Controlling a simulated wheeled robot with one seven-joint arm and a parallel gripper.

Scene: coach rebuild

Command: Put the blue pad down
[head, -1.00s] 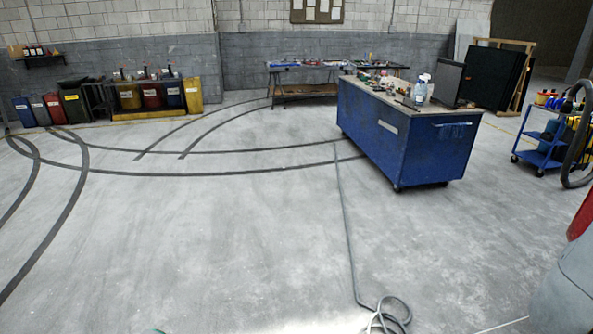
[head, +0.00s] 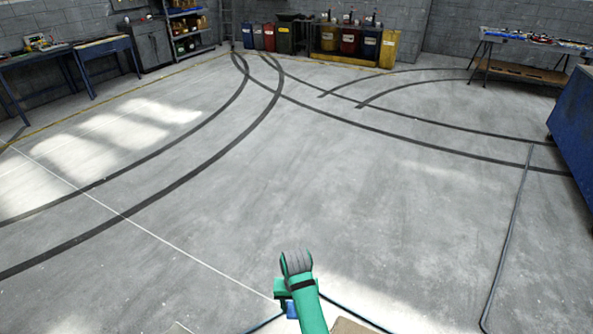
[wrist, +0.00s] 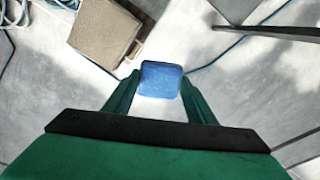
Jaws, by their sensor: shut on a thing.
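The blue pad (wrist: 161,80) is a small rounded block in the wrist view. My gripper (wrist: 158,88) has its two green fingers on either side of the pad and is shut on it. In the head view, my gripper (head: 290,300) is low at the bottom centre, with a bit of the blue pad (head: 291,310) showing below it. The floor shows around the pad in the wrist view. I cannot tell how high the pad is above it.
A brown box-like thing (wrist: 105,32) lies just beyond the pad, at upper left in the wrist view. A hose (head: 508,235) lies on the floor at right. A blue cabinet (head: 577,125) stands at the right edge. The middle floor is wide and clear.

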